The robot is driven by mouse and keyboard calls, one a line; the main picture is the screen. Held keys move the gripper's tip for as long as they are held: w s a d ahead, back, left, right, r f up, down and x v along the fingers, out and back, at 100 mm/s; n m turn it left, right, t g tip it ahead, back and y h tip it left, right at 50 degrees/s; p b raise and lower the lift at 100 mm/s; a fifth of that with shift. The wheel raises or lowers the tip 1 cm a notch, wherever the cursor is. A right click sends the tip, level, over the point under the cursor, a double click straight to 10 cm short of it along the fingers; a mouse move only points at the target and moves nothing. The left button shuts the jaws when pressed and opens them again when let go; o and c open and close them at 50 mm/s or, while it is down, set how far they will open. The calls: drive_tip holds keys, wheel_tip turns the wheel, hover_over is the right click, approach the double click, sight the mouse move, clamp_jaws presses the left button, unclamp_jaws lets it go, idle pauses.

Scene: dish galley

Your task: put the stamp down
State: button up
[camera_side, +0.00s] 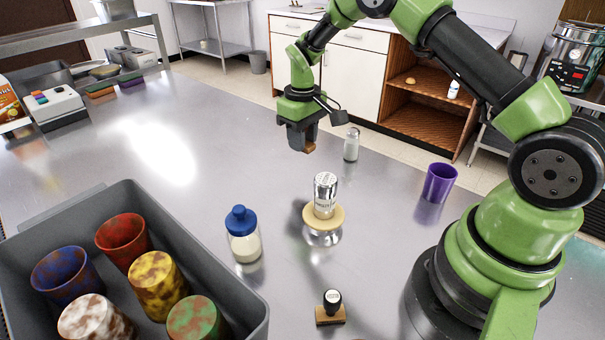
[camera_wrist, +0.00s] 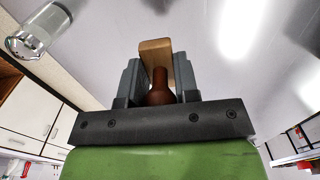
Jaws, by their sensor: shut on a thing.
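My gripper (camera_side: 302,138) is shut on a stamp, pointing down over the far part of the steel counter. In the wrist view the stamp (camera_wrist: 155,52) has a pale wooden base beyond the fingertips and a brown handle between the two jaws of the gripper (camera_wrist: 160,76). In the side view only a small brown part of the held stamp (camera_side: 309,148) shows below the fingers. It appears to hang above the counter; the gap is hard to judge. A second stamp (camera_side: 331,308) with a black knob stands upright on the counter near the front.
A clear shaker (camera_side: 351,145) stands just right of my gripper. A blue-capped bottle (camera_side: 243,236), a purple cup (camera_side: 439,183) and a grey bin (camera_side: 232,307) of cups are nearer. Counter left of my gripper is clear.

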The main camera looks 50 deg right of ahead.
sight(303, 179)
wheel_tip(303, 179, down, 8)
drive_tip(key=shift+f, duration=0.1)
idle(0.4)
drive_tip(key=o, duration=0.9)
drive_tip(key=shift+f, duration=0.1)
